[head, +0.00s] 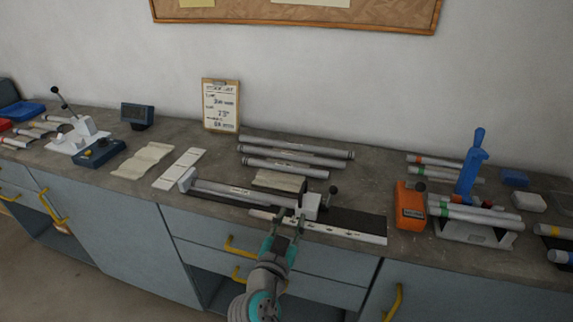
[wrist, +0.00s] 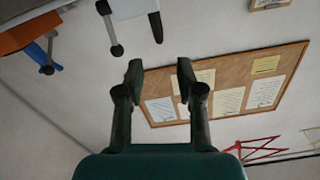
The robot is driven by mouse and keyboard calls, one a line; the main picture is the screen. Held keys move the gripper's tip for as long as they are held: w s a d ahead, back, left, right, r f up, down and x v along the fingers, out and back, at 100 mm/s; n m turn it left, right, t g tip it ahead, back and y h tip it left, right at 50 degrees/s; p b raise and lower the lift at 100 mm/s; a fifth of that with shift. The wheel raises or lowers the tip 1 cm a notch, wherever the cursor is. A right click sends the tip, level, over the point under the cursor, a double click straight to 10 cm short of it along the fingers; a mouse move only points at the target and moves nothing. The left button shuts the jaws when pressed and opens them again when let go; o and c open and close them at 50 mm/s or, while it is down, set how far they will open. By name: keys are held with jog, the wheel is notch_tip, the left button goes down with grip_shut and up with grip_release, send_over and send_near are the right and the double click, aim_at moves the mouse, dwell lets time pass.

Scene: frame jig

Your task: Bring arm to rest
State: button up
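My gripper (head: 289,219) is raised in front of the bench's front edge in the head view, by the frame jig (head: 345,237). In the wrist view my gripper (wrist: 159,72) has its two fingers apart with nothing between them, so it is open and empty. A grey tube (head: 240,193) lies along the jig, between a block at its left end and the white clamp block (head: 309,206). From the head view I cannot tell whether the fingertips touch the jig.
Several grey tubes (head: 290,158) lie behind the jig on the bench (head: 222,214). An orange device (head: 409,206) and a blue-handled tool (head: 471,167) stand to the right. Yellow drawer handles (head: 240,246) stick out below. The wrist view shows the wall and a pinboard (wrist: 220,90).

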jog(key=s+d+f+n+g+y, duration=0.1)
jog(key=s+d+f+n+y, duration=0.3)
jog(key=s+f, duration=0.55)
jog(key=s+d+f+n+g+y, duration=0.1)
jog(key=s+d+f+n+y, duration=0.15)
jog(key=s+d+f, duration=0.75)
jog(key=s, duration=1.5)
jog(key=s+d+r, duration=0.2)
jog(key=s+r, duration=0.5)
jog(key=s, duration=0.5)
jog(key=shift+r+h, duration=0.15)
jog(key=shift+h, duration=0.3)
